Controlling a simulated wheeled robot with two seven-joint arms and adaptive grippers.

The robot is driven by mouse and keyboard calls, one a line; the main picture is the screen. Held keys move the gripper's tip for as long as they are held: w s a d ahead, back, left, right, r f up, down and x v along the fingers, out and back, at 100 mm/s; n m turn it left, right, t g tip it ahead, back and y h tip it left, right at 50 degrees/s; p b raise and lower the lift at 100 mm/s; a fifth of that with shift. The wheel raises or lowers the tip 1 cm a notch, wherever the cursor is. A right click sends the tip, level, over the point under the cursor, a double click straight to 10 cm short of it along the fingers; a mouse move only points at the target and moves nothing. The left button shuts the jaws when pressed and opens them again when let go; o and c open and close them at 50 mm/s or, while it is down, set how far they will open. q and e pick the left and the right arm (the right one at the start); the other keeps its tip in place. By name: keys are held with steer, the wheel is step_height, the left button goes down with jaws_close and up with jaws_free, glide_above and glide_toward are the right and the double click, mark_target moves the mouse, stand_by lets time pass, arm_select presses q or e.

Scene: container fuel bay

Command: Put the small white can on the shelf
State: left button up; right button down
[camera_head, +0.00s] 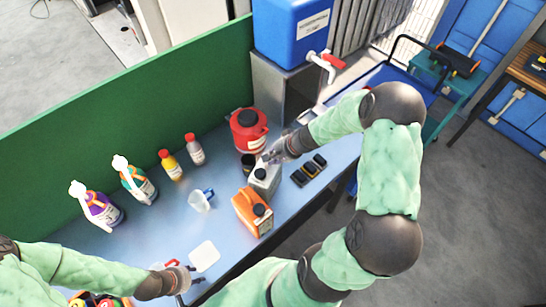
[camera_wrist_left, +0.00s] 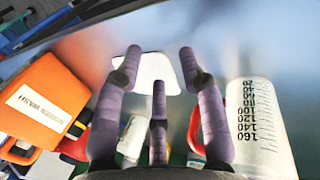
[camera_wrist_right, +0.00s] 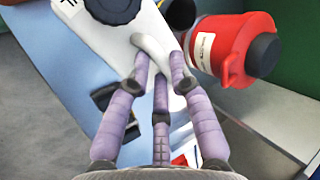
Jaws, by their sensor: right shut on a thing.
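The small white can (camera_head: 264,180), with a dark cap, stands on the blue-grey bench between the orange can and the red can. My right gripper (camera_head: 272,156) reaches it from behind. In the right wrist view the fingers of my right gripper (camera_wrist_right: 158,58) are closed around the handle of the white can (camera_wrist_right: 112,42). Whether its base touches the bench is hard to tell. My left gripper (camera_head: 182,271) is low at the bench's front, beside a white square pad (camera_head: 204,256). In the left wrist view its fingers (camera_wrist_left: 160,65) are spread and empty. I cannot pick out the shelf surely.
An orange can (camera_head: 250,212) stands just in front of the white can, a red can (camera_head: 247,128) behind it. Black cases (camera_head: 308,171) lie to its right. A grey metal stand (camera_head: 286,92) holds a blue tank (camera_head: 290,28).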

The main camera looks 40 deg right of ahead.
steer(key=c, duration=1.6)
jaws_free()
steer(key=shift+f, duration=0.15)
steer(key=o, duration=0.5)
